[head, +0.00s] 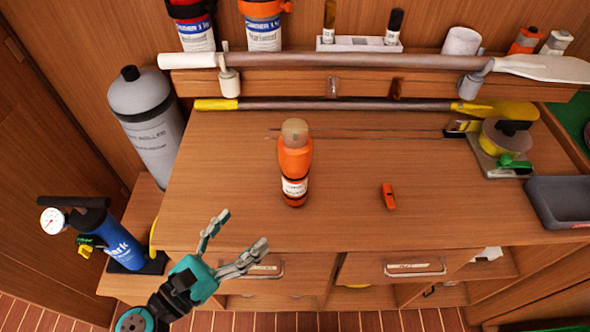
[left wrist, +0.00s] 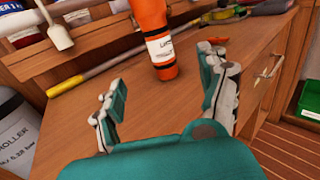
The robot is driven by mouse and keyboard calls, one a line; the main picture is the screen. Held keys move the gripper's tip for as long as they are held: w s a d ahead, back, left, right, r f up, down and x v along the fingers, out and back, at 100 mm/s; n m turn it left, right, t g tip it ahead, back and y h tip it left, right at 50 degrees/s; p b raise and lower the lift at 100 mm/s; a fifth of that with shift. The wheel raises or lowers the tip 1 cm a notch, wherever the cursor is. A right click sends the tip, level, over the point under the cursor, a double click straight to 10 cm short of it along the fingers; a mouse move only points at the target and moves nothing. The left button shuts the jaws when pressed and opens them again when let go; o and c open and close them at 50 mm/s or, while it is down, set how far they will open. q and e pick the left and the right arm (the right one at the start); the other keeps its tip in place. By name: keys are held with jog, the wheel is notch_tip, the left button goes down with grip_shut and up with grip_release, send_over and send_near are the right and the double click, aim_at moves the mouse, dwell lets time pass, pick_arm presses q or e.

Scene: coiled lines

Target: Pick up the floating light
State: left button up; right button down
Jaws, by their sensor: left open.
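The floating light (head: 294,165) is an orange cylinder with a pale translucent top and a white label. It stands upright on the wooden worktop, left of its middle. It also shows in the left wrist view (left wrist: 152,38), its top cut off by the frame edge. My left gripper (head: 240,237) is open and empty, at the front edge of the worktop, in front and to the left of the light. In the left wrist view the light is beyond the two spread fingers (left wrist: 165,90), apart from them. My right gripper is not in view.
A small orange object (head: 389,196) lies right of the light. A paddle (head: 330,105) lies along the back. A grey cylinder (head: 143,110) and blue pump (head: 120,240) stand left. A grey tray (head: 560,204) is at right. The worktop around the light is mostly clear.

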aim_at(287, 187)
pick_arm(q)
jog(key=p+x, duration=0.4)
jog(key=x, duration=0.6)
jog(key=shift+w+d+r, duration=0.15)
jog(key=shift+w+r, duration=0.05)
jog(key=shift+x, duration=0.85)
jog(key=x, duration=0.3)
jog(key=p+x, duration=0.1)
jog(key=shift+w+d+f, duration=0.1)
jog(key=shift+w+f, duration=0.1)
jog(key=shift+f, duration=0.15)
jog(key=shift+w+d+f, duration=0.1)
jog(key=shift+w, duration=0.05)
grip_shut()
